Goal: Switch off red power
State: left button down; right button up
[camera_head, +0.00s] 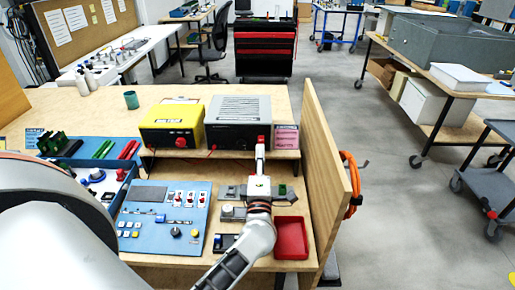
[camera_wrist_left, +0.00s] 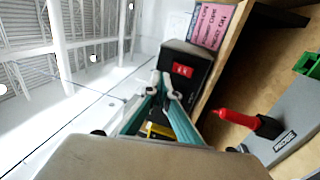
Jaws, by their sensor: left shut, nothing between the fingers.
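A grey box with a black front (camera_head: 240,135) stands on the raised shelf of the bench. Its red rocker switch (camera_wrist_left: 181,70) shows on the black front in the left wrist view. In the head view, a red spot (camera_head: 261,139) shows on that front, right at my gripper's tip. My left gripper (camera_head: 260,150) points at the right part of the front, its fingers together and empty. In the left wrist view the teal fingertips (camera_wrist_left: 160,84) are close below and left of the switch; I cannot tell whether they touch the box. My right gripper is not in view.
A yellow box (camera_head: 172,124) with a red knob stands to the left. A pink label card (camera_head: 286,137) is to the right, before a tall wooden side panel (camera_head: 325,170). Below are a blue control panel (camera_head: 165,220) and a red tray (camera_head: 291,238).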

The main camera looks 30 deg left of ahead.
pick_arm(q)
jog(key=s+d+r, duration=0.1)
jog(key=s+d, duration=0.2)
jog(key=s, duration=0.2)
jog(key=shift+s+d+r, duration=0.2)
jog(key=shift+s+d, duration=0.2)
